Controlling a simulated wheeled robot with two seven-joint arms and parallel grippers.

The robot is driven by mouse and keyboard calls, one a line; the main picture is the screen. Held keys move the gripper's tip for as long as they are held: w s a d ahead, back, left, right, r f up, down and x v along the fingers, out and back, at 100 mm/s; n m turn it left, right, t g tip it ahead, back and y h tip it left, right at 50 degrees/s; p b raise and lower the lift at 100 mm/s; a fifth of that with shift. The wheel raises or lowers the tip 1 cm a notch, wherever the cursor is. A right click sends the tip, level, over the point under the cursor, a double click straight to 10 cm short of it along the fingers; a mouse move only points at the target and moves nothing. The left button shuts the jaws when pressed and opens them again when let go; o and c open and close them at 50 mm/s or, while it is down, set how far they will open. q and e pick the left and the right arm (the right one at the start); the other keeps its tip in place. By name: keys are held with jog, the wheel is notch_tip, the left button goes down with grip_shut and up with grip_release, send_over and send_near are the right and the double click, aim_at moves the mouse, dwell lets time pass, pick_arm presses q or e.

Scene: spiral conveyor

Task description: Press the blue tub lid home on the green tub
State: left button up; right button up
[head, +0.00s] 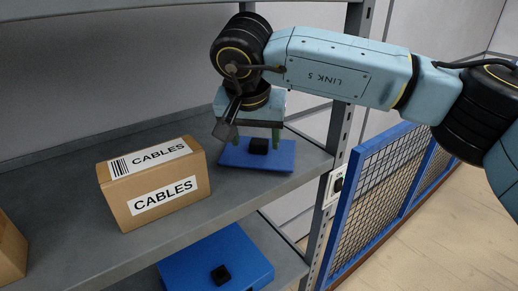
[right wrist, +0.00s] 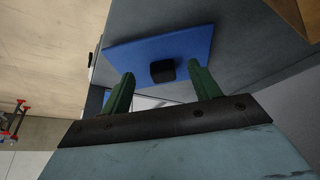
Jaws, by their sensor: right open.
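A flat blue lid (head: 283,161) with a black knob (head: 258,146) lies on the upper shelf near its right end. The right wrist view also shows this lid (right wrist: 194,44) and its knob (right wrist: 162,71). My right gripper (head: 249,141) is over the lid, pointing down, with its green fingers apart. In the right wrist view the open fingers (right wrist: 164,75) are on either side of the knob with gaps. I cannot tell whether they touch the lid. A second blue lid-like piece (head: 205,253) with a black knob is on the lower shelf. No green tub shows. My left gripper is out of view.
A cardboard box marked CABLES (head: 155,184) stands left of the lid on the upper shelf (head: 262,191). Another box (head: 9,250) is at the far left. A shelf post (head: 337,150) and blue mesh fence (head: 390,180) stand at the right.

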aim_at(259, 141)
jog(key=w, duration=0.1)
jog(key=w+p, duration=0.1)
jog(key=w, duration=0.1)
jog(key=shift+d, duration=0.3)
jog(key=shift+x, duration=1.2)
jog(key=shift+w+f, duration=0.2)
jog(key=shift+f, duration=0.05)
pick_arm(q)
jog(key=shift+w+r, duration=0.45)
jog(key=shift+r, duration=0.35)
pick_arm(e)
jog(key=shift+f, duration=0.1)
jog(key=c, duration=1.1)
